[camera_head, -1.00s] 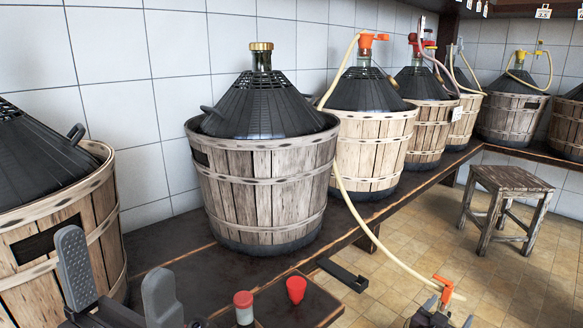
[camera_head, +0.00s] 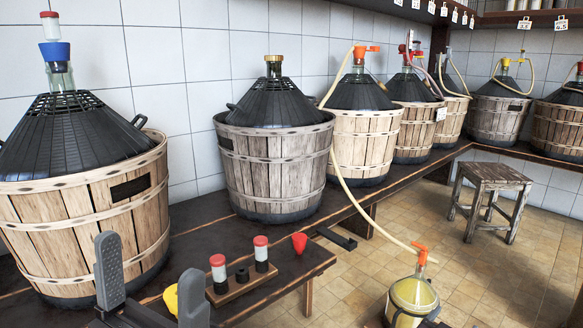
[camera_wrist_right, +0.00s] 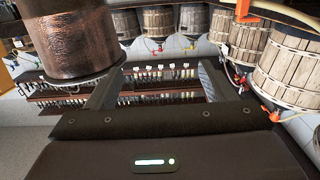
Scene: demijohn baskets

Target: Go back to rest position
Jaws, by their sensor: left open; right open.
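My left gripper (camera_head: 150,285) is open and empty at the lower left of the head view, its two grey fingers apart in front of the bench. My right gripper (camera_wrist_right: 158,85) shows in the right wrist view, its two dark fingers spread with nothing held between them. Near the left fingers is a small wooden rack (camera_head: 236,289) with two red-capped tubes (camera_head: 261,255). A yellow object (camera_head: 171,299) is partly hidden behind a left finger.
Basketed demijohns (camera_head: 275,165) line the dark bench along the wall; the nearest (camera_head: 95,215) carries a blue stopper (camera_head: 55,51). A red cone (camera_head: 299,243) stands on the bench end. A hose runs to a yellowish jar (camera_head: 412,297). A stool (camera_head: 490,190) stands on open tiled floor.

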